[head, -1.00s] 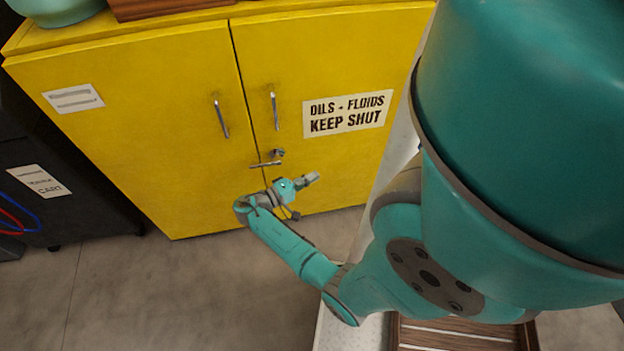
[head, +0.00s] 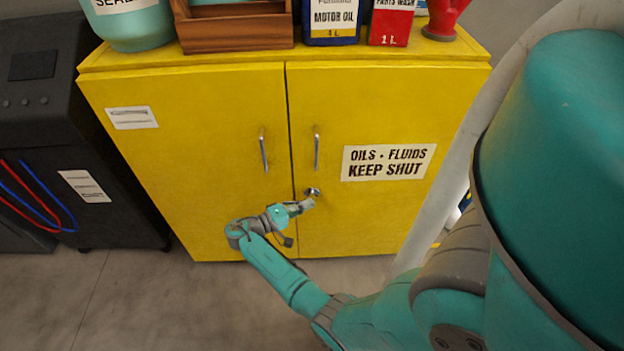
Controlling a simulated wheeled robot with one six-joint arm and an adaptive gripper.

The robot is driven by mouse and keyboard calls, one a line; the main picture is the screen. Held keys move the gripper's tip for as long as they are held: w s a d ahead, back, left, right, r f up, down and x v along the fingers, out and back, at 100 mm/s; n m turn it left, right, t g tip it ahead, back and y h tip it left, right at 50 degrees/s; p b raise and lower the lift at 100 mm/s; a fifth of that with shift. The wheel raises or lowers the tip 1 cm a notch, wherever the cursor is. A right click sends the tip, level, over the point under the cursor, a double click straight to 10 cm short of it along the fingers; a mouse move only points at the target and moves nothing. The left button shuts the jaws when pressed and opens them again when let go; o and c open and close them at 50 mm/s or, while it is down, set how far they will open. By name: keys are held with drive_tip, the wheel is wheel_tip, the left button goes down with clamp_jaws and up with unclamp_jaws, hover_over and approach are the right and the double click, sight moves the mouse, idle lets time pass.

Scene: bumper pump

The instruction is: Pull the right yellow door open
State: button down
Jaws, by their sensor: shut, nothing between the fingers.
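The right yellow door (head: 365,225) of the cabinet is closed flush beside the left yellow door (head: 190,160). It has a slim vertical metal handle (head: 317,150) near the centre seam and a sign reading "OILS + FLUIDS KEEP SHUT" (head: 388,162). A small metal latch (head: 313,191) sits low by the seam, partly hidden by my arm's end. My gripper (head: 308,204) is shut and empty, just below the latch in the picture and below the door handle. I cannot tell whether it touches the latch.
A teal container (head: 132,22), wooden box (head: 236,33), motor oil can (head: 332,22), red can (head: 392,24) and red object (head: 442,20) stand on the cabinet top. A black cart (head: 60,130) stands at left. Bare floor (head: 150,300) lies in front.

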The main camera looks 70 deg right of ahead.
sight(308, 162)
drive_tip(key=w+a+r+n+t+h, duration=0.1)
drive_tip(key=w+r+n+t+h, duration=0.15)
drive_tip(key=r, duration=0.35)
drive_tip(key=w+a+r+n+t+h, duration=0.1)
drive_tip(key=w+r+n+t, duration=0.1)
drive_tip(key=r+n+t, duration=0.3)
drive_tip(key=s+d, duration=0.1)
drive_tip(key=d, duration=0.2)
drive_tip(key=d+m, duration=0.1)
drive_tip(key=d, duration=0.2)
drive_tip(key=s+d+r+m+g, duration=0.1)
drive_tip(key=d, duration=0.2)
drive_tip(key=shift+s+d+m, duration=0.1)
drive_tip(key=shift+s+m, duration=0.15)
drive_tip(key=shift+s, duration=0.05)
